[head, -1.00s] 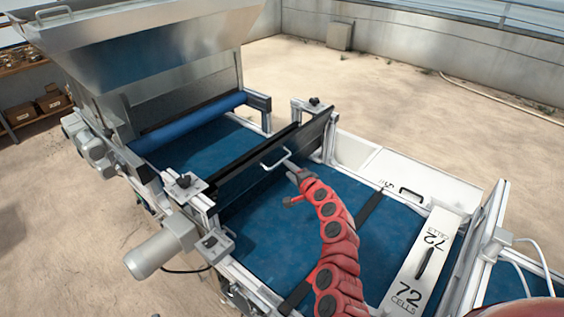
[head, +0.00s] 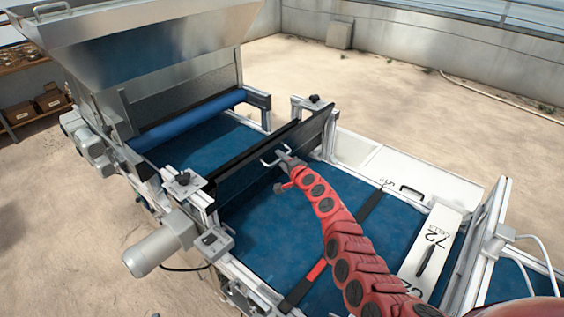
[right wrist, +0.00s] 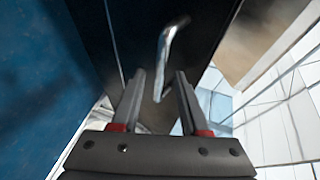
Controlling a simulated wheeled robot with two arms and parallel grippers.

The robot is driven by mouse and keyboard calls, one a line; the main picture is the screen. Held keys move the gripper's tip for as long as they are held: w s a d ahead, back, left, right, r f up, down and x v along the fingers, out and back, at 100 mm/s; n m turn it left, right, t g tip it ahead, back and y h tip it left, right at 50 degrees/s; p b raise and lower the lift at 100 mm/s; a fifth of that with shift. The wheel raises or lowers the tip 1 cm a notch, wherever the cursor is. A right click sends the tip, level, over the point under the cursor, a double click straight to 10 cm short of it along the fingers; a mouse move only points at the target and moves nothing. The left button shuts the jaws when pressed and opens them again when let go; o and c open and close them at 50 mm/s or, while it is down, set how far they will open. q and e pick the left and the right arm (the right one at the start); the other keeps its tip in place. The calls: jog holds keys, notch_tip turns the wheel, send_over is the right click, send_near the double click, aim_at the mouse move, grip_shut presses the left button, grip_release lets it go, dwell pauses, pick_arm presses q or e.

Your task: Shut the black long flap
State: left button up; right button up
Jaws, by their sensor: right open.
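The black long flap (head: 310,135) spans the blue belt of the seeder between two metal posts. It stands roughly on edge; its exact tilt is hard to tell. Its pale metal handle (head: 268,158) sticks out from the side facing my right arm. My right gripper (head: 281,152) is at this handle. In the right wrist view, my right gripper (right wrist: 160,78) is open, with the bent handle (right wrist: 170,40) ahead of and partly between its fingers, against the dark flap (right wrist: 215,15). Contact cannot be told. My left gripper is not in view.
A steel hopper (head: 150,40) and a blue roller (head: 190,118) are beyond the flap. A grey motor (head: 155,250) juts out at the near side. A black strip (head: 350,225) and a white "72 cells" plate (head: 430,248) cross the belt at right.

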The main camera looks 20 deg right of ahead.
grip_shut()
dwell(1.4)
